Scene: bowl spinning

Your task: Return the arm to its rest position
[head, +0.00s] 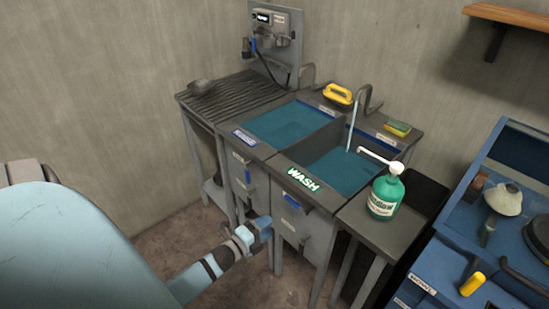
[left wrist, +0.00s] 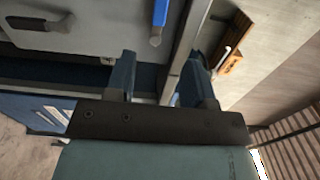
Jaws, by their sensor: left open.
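My left gripper (head: 262,228) is low in front of the wash sink unit, beside its cabinet front. Its arm comes in from the lower left. In the left wrist view the two blue fingers of the gripper (left wrist: 161,75) stand apart with nothing between them. Whether it touches the cabinet front cannot be told. My right gripper is not in view. A small grey bowl-like thing (head: 200,87) sits on the ribbed drainboard (head: 236,92) at the back left.
The rinse basin (head: 285,124) and wash basin (head: 340,172) hold blue-green water. A green soap bottle (head: 385,195) stands on the right side counter. A blue workbench (head: 450,255) is at right. Open floor lies in front.

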